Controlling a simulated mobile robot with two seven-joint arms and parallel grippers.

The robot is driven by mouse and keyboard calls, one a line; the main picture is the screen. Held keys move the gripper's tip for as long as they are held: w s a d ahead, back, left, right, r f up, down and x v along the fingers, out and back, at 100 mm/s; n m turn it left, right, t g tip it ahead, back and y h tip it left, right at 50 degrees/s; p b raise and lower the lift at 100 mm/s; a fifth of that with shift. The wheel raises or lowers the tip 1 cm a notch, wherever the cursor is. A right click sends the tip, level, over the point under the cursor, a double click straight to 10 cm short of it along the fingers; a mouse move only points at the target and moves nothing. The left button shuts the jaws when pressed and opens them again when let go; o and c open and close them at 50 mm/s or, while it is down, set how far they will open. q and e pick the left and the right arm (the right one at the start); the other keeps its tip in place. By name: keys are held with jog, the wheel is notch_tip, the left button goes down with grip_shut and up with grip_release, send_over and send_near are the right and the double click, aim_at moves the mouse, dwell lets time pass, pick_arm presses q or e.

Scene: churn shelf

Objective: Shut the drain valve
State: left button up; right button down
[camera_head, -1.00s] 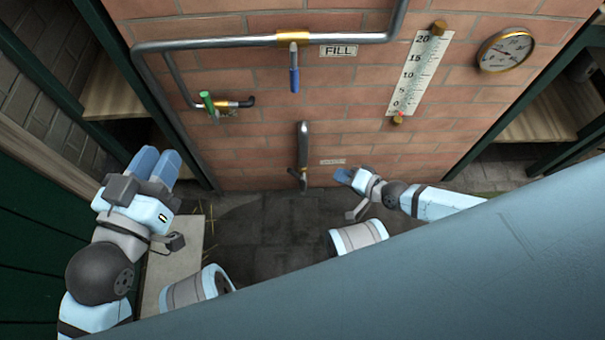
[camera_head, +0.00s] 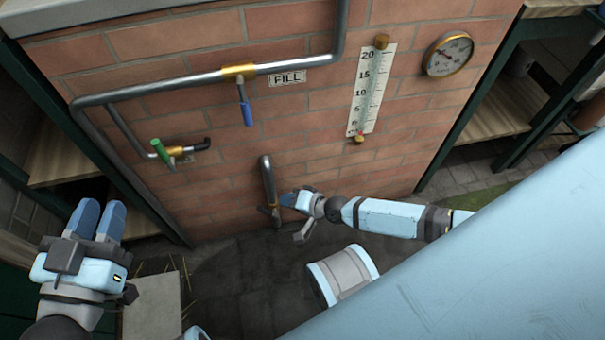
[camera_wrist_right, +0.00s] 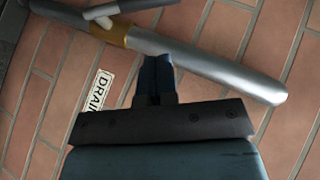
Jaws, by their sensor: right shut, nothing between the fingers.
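The drain pipe (camera_head: 267,180) is a short dark metal pipe low on the brick wall. The drain valve's small lever (camera_head: 269,211) is at its lower end. My right gripper (camera_head: 284,199) is just right of that end, shut and empty. In the right wrist view, the closed fingertips (camera_wrist_right: 154,62) overlap the pipe's edge (camera_wrist_right: 200,66); contact cannot be told. A brass collar (camera_wrist_right: 118,34) and a pale grey bar (camera_wrist_right: 103,11) are up and left of them. The DRAIN label (camera_wrist_right: 97,92) is left of the fingers.
Above are the FILL pipe (camera_head: 190,81) with a blue-handled valve (camera_head: 246,112), a green-handled valve (camera_head: 161,152), a level scale (camera_head: 372,90) and a round gauge (camera_head: 448,54). Wooden shelves (camera_head: 490,108) flank the wall. Dark floor (camera_head: 235,275) is open below.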

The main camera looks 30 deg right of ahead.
aim_at(274, 208)
pick_arm(q)
jog(key=shift+w+a+r+m+h+b, duration=0.3)
jog(key=shift+r+m+h+b, duration=0.1)
jog(key=shift+m, duration=0.3)
pick_arm(e)
jog(key=shift+w+a+f, duration=0.15)
jog(key=shift+a+f, duration=0.25)
jog(key=shift+a, duration=0.25)
jog(key=shift+w+a+f, duration=0.15)
jog(key=shift+a+f, duration=0.25)
jog(key=shift+a, duration=0.3)
jog(key=shift+w+a+f, duration=0.15)
jog(key=shift+a+f, duration=0.25)
jog(key=shift+a, duration=0.25)
pick_arm(q)
jog(key=shift+r, duration=0.15)
pick_arm(e)
jog(key=shift+r, duration=0.1)
